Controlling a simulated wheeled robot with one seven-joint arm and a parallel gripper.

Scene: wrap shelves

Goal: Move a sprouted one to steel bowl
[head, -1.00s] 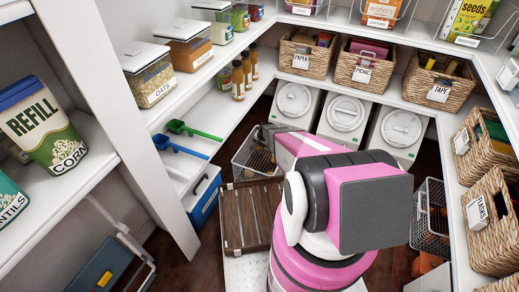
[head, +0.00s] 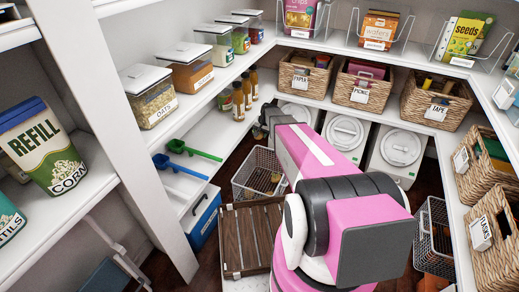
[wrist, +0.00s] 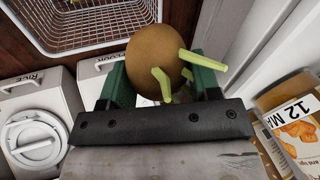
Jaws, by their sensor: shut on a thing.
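A brown, round, potato-like thing with pale green sprouts (wrist: 140,62) is held between the green fingers of my gripper (wrist: 160,88) in the wrist view. My gripper is shut on it, with a finger on each side. In the head view my pink and white arm reaches away toward the back shelves; its far end is dark and small, and the held thing cannot be made out there. I see no steel bowl in either view.
A wire basket (head: 258,173) and a wooden crate (head: 250,235) are on the floor left of my arm. White lidded bins (head: 345,135) stand under the back shelf. Wicker baskets (head: 436,100) and jars line the shelves. A blue cooler (head: 203,215) is at left.

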